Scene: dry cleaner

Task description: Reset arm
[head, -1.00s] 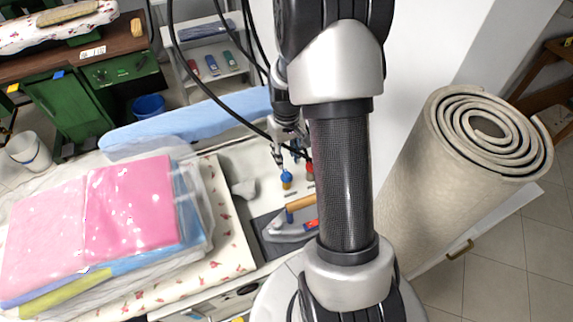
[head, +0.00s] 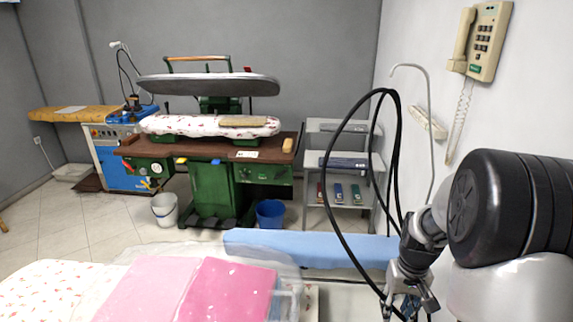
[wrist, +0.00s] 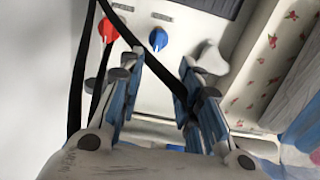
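My gripper (wrist: 163,97) shows in the wrist view with its two fingers apart and nothing visible between them. It is above a pale panel (wrist: 185,65) that carries a red knob (wrist: 108,30) and a blue knob (wrist: 158,40). In the head view my gripper (head: 412,300) is at the lower right, partly cut off by the bottom edge, with black cables looping above it.
Folded pink packages (head: 228,290) lie on the near table, beside a blue ironing board (head: 310,247). A green press (head: 212,190), a grey shelf (head: 338,185) and two buckets stand behind. A phone (head: 485,45) hangs on the right wall. Tiled floor is free at left.

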